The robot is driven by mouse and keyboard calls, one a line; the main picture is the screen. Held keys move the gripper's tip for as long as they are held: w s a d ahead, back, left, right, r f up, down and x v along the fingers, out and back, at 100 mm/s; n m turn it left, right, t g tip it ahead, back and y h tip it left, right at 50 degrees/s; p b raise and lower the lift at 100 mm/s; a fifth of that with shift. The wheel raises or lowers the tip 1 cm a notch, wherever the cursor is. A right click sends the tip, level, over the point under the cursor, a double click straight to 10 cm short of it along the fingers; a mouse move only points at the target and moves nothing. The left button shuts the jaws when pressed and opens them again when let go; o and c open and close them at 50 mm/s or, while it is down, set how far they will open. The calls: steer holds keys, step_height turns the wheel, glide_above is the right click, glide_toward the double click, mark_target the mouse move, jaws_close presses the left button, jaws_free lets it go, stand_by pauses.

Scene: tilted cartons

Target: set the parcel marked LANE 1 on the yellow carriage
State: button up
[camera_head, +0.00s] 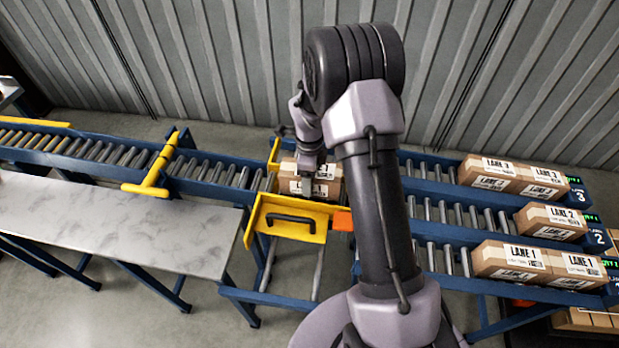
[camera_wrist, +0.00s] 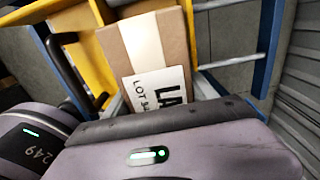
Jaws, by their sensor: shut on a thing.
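A brown parcel (camera_head: 330,188) with pale tape and a white label is at the yellow carriage (camera_head: 283,232), behind its front plate with the black handle. My gripper (camera_head: 308,176) comes down on the parcel from above and is shut on it. In the wrist view the parcel (camera_wrist: 172,42) shows its label with "LA" and "LOT"; the lane number is hidden. The yellow carriage (camera_wrist: 85,38) shows beside and behind it. I cannot tell whether the parcel rests on the carriage or hangs just above it. My fingertips are hidden.
At the right, three roller lanes hold parcels marked LANE 3 (camera_head: 505,172), LANE 2 (camera_head: 550,222) and LANE 1 (camera_head: 512,262). A roller conveyor (camera_head: 210,172) with a yellow stop bar (camera_head: 155,175) runs left. A marble-topped table (camera_head: 110,222) stands in front of it.

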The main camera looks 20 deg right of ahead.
steer(key=shift+f+b, duration=0.35)
steer(key=shift+f, duration=0.05)
steer(key=o, duration=1.8)
step_height(320, 180, up, 14)
steer(key=p, duration=0.6)
steer(key=shift+f, duration=0.25)
steer(key=s+a+r+n+t, duration=0.1)
steer(key=s+a+r+n, duration=0.2)
steer(key=r, duration=0.4)
steer(key=s+a+r+n+t, duration=0.1)
steer(key=s+a+r+n, duration=0.25)
steer(key=r, duration=0.35)
steer(key=s+a+r+n+t, duration=0.1)
steer(key=s+a+r+n, duration=0.1)
steer(key=s+n, duration=0.2)
steer(key=s+a+r+n+t+y, duration=0.1)
steer(key=s+a+r+n, duration=0.2)
steer(key=s+n, duration=0.2)
steer(key=s+a+r+n+t+y, duration=0.1)
steer(key=s+a+r+n, duration=0.1)
steer(key=s+n, duration=0.3)
steer(key=shift+s+a+r+t, duration=0.1)
steer(key=shift+s+t, duration=0.05)
steer(key=shift+s, duration=0.65)
steer(key=shift+s+a+r+t, duration=0.1)
steer(key=shift+s+a+r, duration=0.05)
steer(key=shift+s, duration=0.65)
steer(key=shift+s+a+r+t, duration=0.1)
steer(key=shift+s+t, duration=0.05)
steer(key=shift+s, duration=0.65)
